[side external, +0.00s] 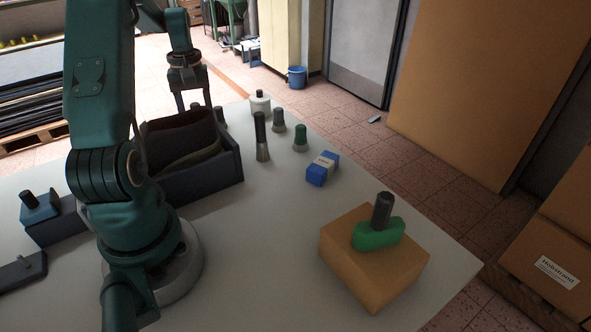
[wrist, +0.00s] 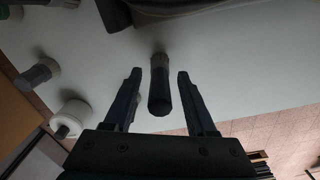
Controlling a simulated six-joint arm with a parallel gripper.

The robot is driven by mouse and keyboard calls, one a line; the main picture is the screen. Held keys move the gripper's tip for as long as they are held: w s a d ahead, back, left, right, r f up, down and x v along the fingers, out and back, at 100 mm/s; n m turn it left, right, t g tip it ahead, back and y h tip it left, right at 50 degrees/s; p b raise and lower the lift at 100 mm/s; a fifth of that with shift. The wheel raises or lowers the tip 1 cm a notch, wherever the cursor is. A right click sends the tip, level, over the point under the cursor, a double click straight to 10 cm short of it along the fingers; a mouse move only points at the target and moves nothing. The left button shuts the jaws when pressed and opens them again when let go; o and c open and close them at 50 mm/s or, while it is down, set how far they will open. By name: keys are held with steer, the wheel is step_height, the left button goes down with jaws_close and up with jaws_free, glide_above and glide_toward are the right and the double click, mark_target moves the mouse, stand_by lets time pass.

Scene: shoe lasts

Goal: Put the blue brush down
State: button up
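My gripper (side external: 190,104) points down behind the dark bin in the side external view. In the wrist view its two fingers (wrist: 161,100) are apart, with a dark, slightly bluish brush (wrist: 160,92) between them. A gap shows on each side of the brush, so it is not gripped. Its grey bristle end (wrist: 159,62) is toward the pale table (wrist: 232,65) and its handle end toward the wrist camera. The brush appears to stand upright. Its colour is too dark to be sure it is blue. The bin and fingers partly hide this spot in the side view.
A dark bin (side external: 215,178) holds dark sheets beside my arm. Nearby stand a tall black-handled brush (side external: 261,135), a grey brush (side external: 279,122), a green-topped brush (side external: 300,137) and a white pot (side external: 260,105). A blue-and-white block (side external: 322,169) and a cardboard block (side external: 372,270) sit rightward.

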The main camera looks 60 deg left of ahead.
step_height(320, 180, up, 12)
steer(key=shift+r, duration=0.1)
steer(key=w+d+r+m+t+y, duration=0.1)
steer(key=w+d+r+m, duration=0.15)
steer(key=d, duration=0.55)
steer(key=w+d+r+m+t, duration=0.1)
steer(key=w+d+m, duration=0.25)
steer(key=d, duration=0.45)
steer(key=s+d+f+m+t, duration=0.1)
steer(key=s+d+f+m, duration=0.1)
steer(key=s+d+m, duration=0.2)
steer(key=s+d+f+m+t+h, duration=0.1)
steer(key=s+d+f+m+t, duration=0.1)
steer(key=d, duration=0.9)
steer(key=shift+s+d+f+m+t, duration=0.25)
steer(key=shift+s+f+m, duration=0.3)
steer(key=shift+s+m, duration=0.6)
